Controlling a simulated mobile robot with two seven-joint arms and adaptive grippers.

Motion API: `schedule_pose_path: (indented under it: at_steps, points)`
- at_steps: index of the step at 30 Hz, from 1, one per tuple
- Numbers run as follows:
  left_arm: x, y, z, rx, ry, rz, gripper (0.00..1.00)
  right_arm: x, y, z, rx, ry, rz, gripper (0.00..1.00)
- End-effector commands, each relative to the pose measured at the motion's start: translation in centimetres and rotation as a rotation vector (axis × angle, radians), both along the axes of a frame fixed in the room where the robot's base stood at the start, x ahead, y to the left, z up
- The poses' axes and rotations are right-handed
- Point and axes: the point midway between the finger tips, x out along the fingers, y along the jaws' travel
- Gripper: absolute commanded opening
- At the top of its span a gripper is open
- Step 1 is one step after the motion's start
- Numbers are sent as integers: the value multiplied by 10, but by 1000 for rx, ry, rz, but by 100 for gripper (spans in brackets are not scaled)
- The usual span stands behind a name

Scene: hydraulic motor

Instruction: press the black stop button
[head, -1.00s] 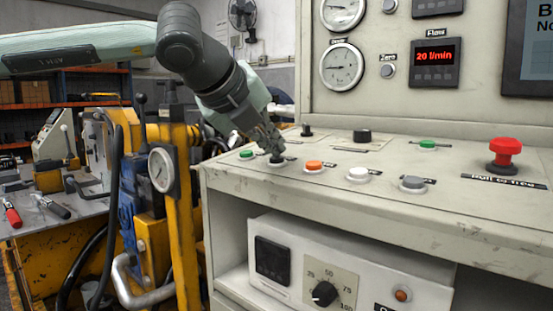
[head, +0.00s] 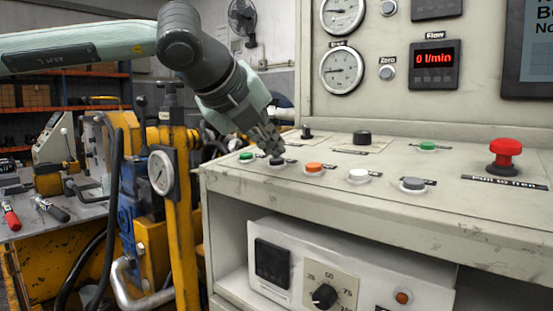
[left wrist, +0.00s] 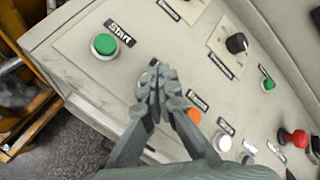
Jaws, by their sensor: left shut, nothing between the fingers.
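The black stop button (head: 277,161) sits on the sloped panel top (head: 230,178), between the green start button (head: 246,157) and an orange button (head: 314,168). My left gripper (head: 275,150) is shut and empty, its fingertips just above the black button with a small gap. In the left wrist view the closed fingers (left wrist: 156,88) hide the black button, while the green start button (left wrist: 104,45) shows beside them. The flow display (head: 434,56) reads 0 l/min. My right gripper is not in view.
A white button (head: 358,175), a grey button (head: 412,183) and a red mushroom button (head: 505,154) stand to the right on the panel. A black knob (head: 362,137) is behind. Gauges and a screen rise at the back. A yellow frame with hoses stands left.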

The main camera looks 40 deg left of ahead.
Motion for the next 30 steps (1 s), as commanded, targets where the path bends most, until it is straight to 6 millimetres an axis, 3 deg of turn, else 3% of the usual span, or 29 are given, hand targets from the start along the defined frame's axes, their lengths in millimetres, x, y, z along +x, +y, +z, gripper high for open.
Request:
schedule_pose_path:
  at_steps: [17, 30]
  points:
    - [-2, 0, 14, 1, -2, 1, 0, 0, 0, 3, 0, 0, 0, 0]
    - [-8, 1, 55, 1, -5, 1, 0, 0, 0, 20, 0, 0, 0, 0]
